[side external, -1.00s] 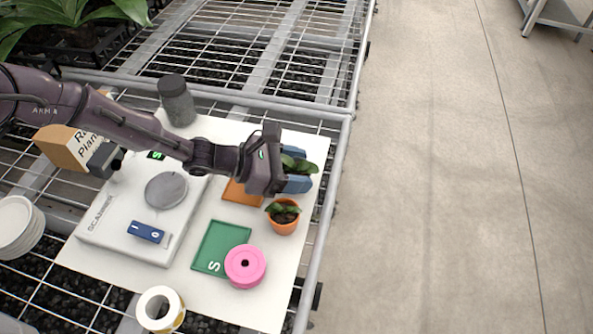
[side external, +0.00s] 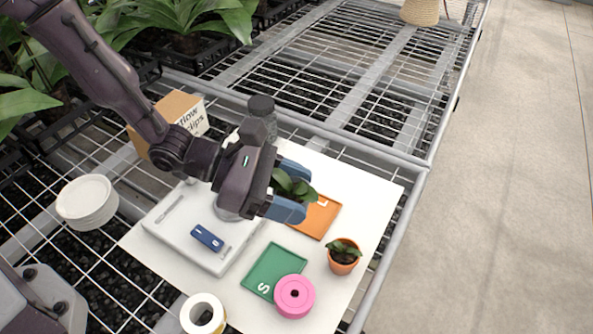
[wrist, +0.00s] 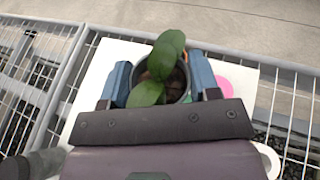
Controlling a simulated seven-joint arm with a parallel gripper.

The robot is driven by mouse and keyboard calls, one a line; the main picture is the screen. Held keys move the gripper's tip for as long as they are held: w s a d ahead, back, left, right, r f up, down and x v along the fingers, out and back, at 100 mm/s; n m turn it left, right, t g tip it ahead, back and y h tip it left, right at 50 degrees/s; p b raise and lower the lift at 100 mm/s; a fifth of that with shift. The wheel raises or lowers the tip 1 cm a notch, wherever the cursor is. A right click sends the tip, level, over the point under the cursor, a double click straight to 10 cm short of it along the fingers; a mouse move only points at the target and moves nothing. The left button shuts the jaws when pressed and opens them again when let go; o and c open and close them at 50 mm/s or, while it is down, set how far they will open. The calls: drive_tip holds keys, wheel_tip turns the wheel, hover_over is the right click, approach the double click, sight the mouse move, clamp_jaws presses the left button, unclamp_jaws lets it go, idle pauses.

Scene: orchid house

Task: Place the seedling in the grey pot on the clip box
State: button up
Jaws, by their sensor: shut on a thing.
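My gripper (side external: 288,192) is shut on the seedling's pot, with a blue finger on either side. The seedling (side external: 297,187) shows as broad green leaves between the fingers. In the wrist view the dark grey pot (wrist: 177,87) sits upright between the fingers (wrist: 160,82), with leaves over its rim. It is held above the white board, near the scale and the orange tray. The clip box (side external: 190,116) is a brown carton with a white label reading "clips", standing behind my arm to the left. My arm hides part of its front.
A dark lidded jar (side external: 262,113) stands just behind my gripper. A white scale (side external: 175,215), orange tray (side external: 320,217), green tray (side external: 262,262), pink spool (side external: 294,296) and terracotta-potted seedling (side external: 343,258) lie around the board (side external: 375,195).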

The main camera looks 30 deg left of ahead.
drive_tip(key=shift+s+a+r, duration=0.1)
drive_tip(key=shift+a, duration=0.15)
drive_tip(key=w+a+r+n+t+y, duration=0.1)
drive_tip(key=w+a+r+n+t, duration=0.1)
drive_tip(key=a, duration=0.6)
drive_tip(key=w+a+r+n+t+y, duration=0.1)
drive_tip(key=w+a+r+n+t, duration=0.1)
drive_tip(key=a, duration=0.5)
drive_tip(key=w+a+r+n+t+y, duration=0.1)
drive_tip(key=w+a+r+y, duration=0.15)
drive_tip(key=a, duration=0.55)
drive_tip(key=s+a+r+n+t+y, duration=0.1)
drive_tip(key=s+a+n, duration=0.1)
drive_tip(key=a, duration=0.4)
drive_tip(key=s+a+r+n+t+y, duration=0.1)
drive_tip(key=s+a+r, duration=0.1)
drive_tip(key=a, duration=0.3)
drive_tip(key=n, duration=0.1)
hover_over(165, 112)
drive_tip(key=shift+t+y, duration=0.25)
drive_tip(key=shift+t, duration=0.05)
wheel_tip(165, 112, down, 10)
drive_tip(key=shift+s+r, duration=0.1)
drive_tip(key=shift+s, duration=0.05)
drive_tip(key=shift+f, duration=1.75)
